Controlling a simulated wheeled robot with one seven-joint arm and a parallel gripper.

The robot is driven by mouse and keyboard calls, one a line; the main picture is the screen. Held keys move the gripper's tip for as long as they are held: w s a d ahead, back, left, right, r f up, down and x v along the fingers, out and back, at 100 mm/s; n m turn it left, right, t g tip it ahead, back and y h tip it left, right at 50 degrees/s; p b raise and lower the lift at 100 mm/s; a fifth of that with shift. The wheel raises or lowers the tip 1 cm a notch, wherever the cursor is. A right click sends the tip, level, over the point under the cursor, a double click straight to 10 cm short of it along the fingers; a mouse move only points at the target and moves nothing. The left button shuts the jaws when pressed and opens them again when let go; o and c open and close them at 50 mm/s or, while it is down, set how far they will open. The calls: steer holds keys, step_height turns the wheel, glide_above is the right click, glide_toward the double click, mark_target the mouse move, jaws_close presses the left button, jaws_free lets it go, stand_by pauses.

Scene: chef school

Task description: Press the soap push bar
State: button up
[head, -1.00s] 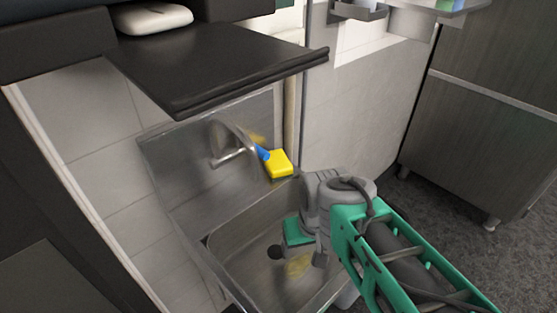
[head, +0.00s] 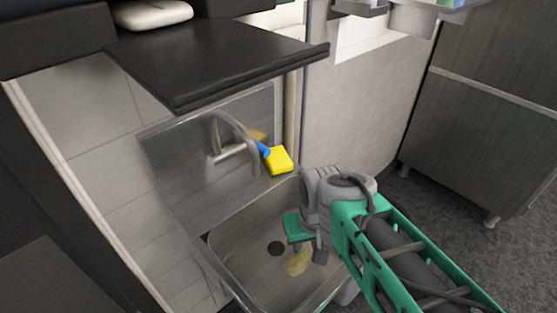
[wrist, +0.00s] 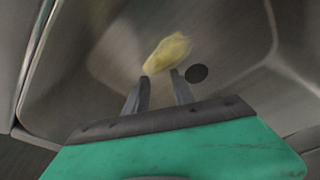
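I cannot clearly make out a soap push bar in either view. A grey wall unit (head: 411,20), cut off by the top edge of the head view, may be a dispenser; its front is hidden. My gripper (wrist: 160,76) points down into the steel sink (head: 243,262). Its two dark fingers stand apart with nothing between them. A yellowish patch (wrist: 167,53) lies beyond the fingertips, near the round drain (wrist: 197,73). I cannot tell whether it is an object or a reflection.
A faucet (head: 233,153) and a yellow sponge (head: 279,160) with a blue part are at the sink's back. A black shelf (head: 215,65) overhangs at upper left. Dark cabinets (head: 490,130) stand at right. Open floor (head: 425,215) lies between.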

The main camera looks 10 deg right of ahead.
jaws_close()
stand_by(0.9)
